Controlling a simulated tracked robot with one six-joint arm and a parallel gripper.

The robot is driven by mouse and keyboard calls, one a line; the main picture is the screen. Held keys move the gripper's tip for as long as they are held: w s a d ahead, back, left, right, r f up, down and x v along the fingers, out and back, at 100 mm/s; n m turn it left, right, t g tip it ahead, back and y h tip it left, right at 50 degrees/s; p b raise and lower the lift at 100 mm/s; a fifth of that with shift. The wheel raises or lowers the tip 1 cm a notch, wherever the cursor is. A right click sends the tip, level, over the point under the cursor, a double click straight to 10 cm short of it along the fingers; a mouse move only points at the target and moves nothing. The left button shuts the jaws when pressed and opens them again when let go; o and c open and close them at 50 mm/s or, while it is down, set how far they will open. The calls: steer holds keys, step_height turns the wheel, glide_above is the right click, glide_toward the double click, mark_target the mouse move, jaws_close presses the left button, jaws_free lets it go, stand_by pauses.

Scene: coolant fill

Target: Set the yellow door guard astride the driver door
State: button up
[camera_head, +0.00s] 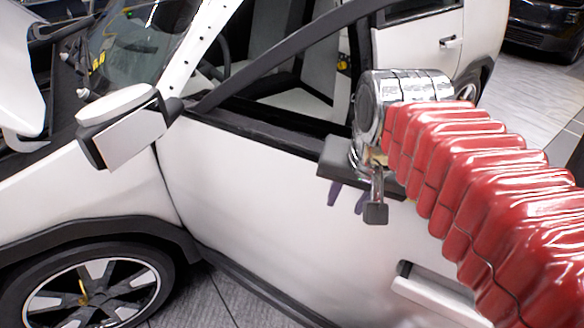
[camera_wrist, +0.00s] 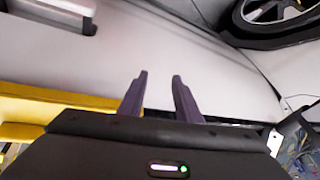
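The white driver door (camera_head: 250,190) of the car fills the middle of the head view, its window opening empty of glass. The yellow door guard (camera_wrist: 60,103) shows in the wrist view as a bar along the door's upper side, running behind my gripper body. My gripper hides much of it, and I cannot tell how it sits on the door edge. In the head view my arm covers that spot. My gripper (camera_wrist: 160,98) points down along the outer door face. Its two dark purple fingers (camera_head: 347,194) are apart, with nothing visible between them.
A side mirror (camera_head: 125,125) sticks out at the left, above the front wheel (camera_head: 95,290). The door handle (camera_head: 440,295) is below my arm; it also shows at the wrist view's upper left (camera_wrist: 60,12). A slanted dark pillar (camera_head: 285,55) crosses the window opening above the sill.

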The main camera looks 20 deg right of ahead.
steer(key=s+a+f+n+t, duration=0.1)
steer(key=s+a+f+n, duration=0.1)
steer(key=a+f+n, duration=0.2)
steer(key=f+n, duration=0.1)
steer(key=n, duration=0.1)
steer(key=shift+s+a+f+n+y, duration=0.2)
steer(key=shift+a+f+n+y, duration=0.1)
steer(key=shift+a+f, duration=0.1)
